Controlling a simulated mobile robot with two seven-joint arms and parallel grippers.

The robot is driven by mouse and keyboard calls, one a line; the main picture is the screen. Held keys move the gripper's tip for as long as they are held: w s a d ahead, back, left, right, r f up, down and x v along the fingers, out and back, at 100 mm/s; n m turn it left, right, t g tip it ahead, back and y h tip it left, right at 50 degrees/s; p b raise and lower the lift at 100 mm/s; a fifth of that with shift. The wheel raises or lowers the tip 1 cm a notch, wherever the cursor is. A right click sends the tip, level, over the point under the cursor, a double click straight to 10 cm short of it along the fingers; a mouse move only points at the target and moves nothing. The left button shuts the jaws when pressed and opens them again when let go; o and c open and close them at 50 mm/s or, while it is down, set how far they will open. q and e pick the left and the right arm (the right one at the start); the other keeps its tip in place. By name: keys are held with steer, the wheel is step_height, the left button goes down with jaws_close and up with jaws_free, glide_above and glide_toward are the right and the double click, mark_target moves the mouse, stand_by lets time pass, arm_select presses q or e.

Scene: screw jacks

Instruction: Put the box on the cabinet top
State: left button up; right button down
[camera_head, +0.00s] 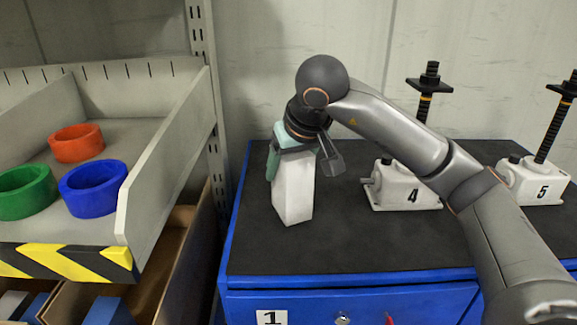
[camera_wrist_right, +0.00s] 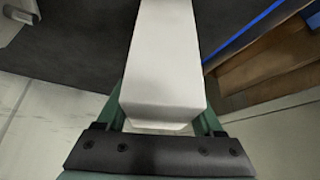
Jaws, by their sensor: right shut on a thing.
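A white box (camera_head: 293,190) stands nearly upright, slightly tilted in the picture, over the left part of the dark cabinet top (camera_head: 340,248). My right gripper (camera_head: 291,152) is shut on its upper part, with green fingers on either side. In the right wrist view the white box (camera_wrist_right: 163,60) lies between the green fingers, and the dark cabinet top shows behind it. I cannot tell whether the lower end of the box touches the top. My left gripper is not in view.
White screw jacks numbered 4 (camera_head: 405,187) and 5 (camera_head: 533,182) stand on the cabinet top to the right. A shelf tray (camera_head: 150,200) with orange, green and blue rings is at the left. The front of the top is clear.

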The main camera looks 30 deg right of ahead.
jaws_free()
steer(key=shift+f, duration=0.1)
steer(key=shift+r, duration=0.3)
steer(key=p+v, duration=0.2)
steer(key=v, duration=0.9)
steer(key=shift+s+r, duration=0.2)
steer(key=shift+r, duration=0.15)
